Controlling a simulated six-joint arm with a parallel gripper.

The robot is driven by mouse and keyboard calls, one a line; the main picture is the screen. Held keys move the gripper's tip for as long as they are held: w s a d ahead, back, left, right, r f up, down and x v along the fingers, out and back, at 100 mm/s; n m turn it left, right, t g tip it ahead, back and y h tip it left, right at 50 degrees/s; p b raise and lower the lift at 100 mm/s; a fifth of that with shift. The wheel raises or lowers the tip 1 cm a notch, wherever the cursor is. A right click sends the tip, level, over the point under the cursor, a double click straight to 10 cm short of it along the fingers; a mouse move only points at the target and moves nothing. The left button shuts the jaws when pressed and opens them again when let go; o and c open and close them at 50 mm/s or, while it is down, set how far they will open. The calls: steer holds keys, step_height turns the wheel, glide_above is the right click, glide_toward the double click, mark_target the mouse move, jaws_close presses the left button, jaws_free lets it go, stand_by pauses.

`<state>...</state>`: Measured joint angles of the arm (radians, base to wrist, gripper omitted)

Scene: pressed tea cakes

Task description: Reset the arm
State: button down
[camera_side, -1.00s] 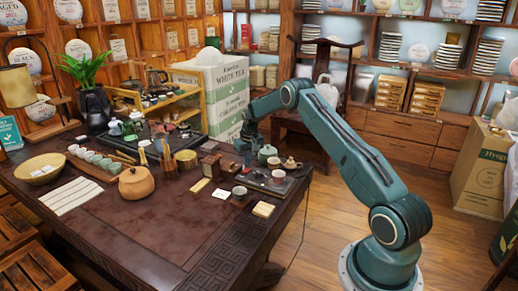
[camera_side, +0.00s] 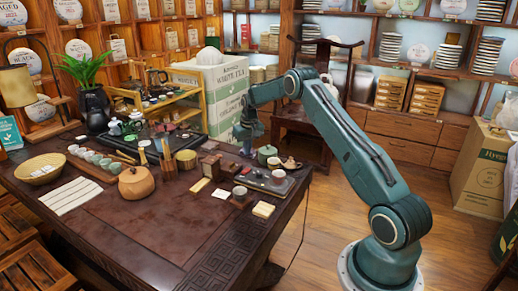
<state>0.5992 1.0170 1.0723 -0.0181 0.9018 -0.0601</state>
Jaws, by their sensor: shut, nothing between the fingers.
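My gripper (camera_side: 247,149) points down over the right part of the dark wooden tea table (camera_side: 150,235). It is shut and small in the picture, with nothing seen in it. In the picture the fingertips are just left of the pot. I cannot tell how high above the table they are.
White cartons (camera_side: 214,88) and a wooden chair (camera_side: 300,122) stand behind my gripper. The table's front middle is clear.

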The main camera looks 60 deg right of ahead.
steer(key=shift+r, duration=0.15)
steer(key=s+a+r+n+t, duration=0.1)
steer(key=s+a+r, duration=0.4)
steer(key=a+r, duration=0.65)
steer(key=s+a+r+n+t, duration=0.15)
steer(key=s+a+r, duration=0.35)
steer(key=a+r, duration=0.7)
steer(key=s+a+r+n, duration=0.1)
steer(key=s+a+r, duration=0.1)
steer(key=s+a, duration=0.3)
steer(key=s+a+r+n, duration=0.1)
steer(key=s+a+r, duration=0.15)
steer(key=s, duration=0.45)
steer(key=s+a+f, duration=0.2)
steer(key=s, duration=0.4)
steer(key=s+a+f+n+t, duration=0.1)
steer(key=s+a+f, duration=0.1)
steer(key=s, duration=0.5)
steer(key=shift+s+a+y, duration=0.3)
steer(key=shift+a+y, duration=0.1)
steer(key=shift+a, duration=0.1)
